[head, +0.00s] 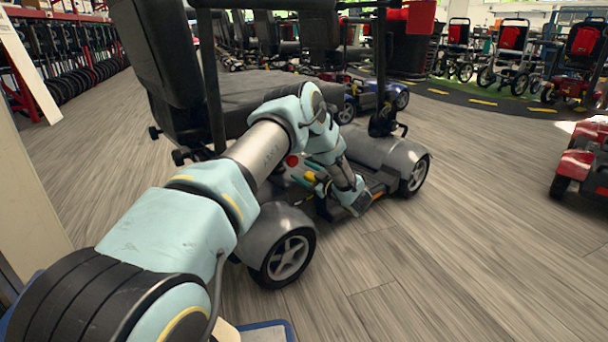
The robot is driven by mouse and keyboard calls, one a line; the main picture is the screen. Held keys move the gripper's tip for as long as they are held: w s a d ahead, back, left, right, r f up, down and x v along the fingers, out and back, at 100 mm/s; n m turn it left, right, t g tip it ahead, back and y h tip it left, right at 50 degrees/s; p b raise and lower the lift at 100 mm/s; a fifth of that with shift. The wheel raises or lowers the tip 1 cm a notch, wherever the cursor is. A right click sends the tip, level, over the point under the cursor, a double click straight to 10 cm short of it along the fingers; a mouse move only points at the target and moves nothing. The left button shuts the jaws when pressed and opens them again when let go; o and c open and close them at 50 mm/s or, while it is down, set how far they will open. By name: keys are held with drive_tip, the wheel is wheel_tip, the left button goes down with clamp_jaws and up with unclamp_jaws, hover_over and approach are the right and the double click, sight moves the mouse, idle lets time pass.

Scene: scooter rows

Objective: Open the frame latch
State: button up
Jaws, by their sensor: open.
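A grey mobility scooter (390,152) with a black seat (165,50) stands in front of me, side-on. My pale blue arm reaches over its near side, and my gripper (316,181) is down at the low middle of the frame. The gripper is open, with its fingers small and partly hidden by my wrist. A red round knob (292,160) shows just left of the gripper, close to it. I cannot tell whether they touch. I cannot pick out the frame latch for certain; my arm covers part of the scooter's middle.
A blue scooter (370,98) stands close behind. A red scooter (580,160) is at the right edge. Wheelchairs (510,50) line the back right, and a rack of wheels (75,60) stands at the left. The wooden floor (470,240) at front right is clear.

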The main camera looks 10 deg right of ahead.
clamp_jaws()
idle(0.4)
idle(0.9)
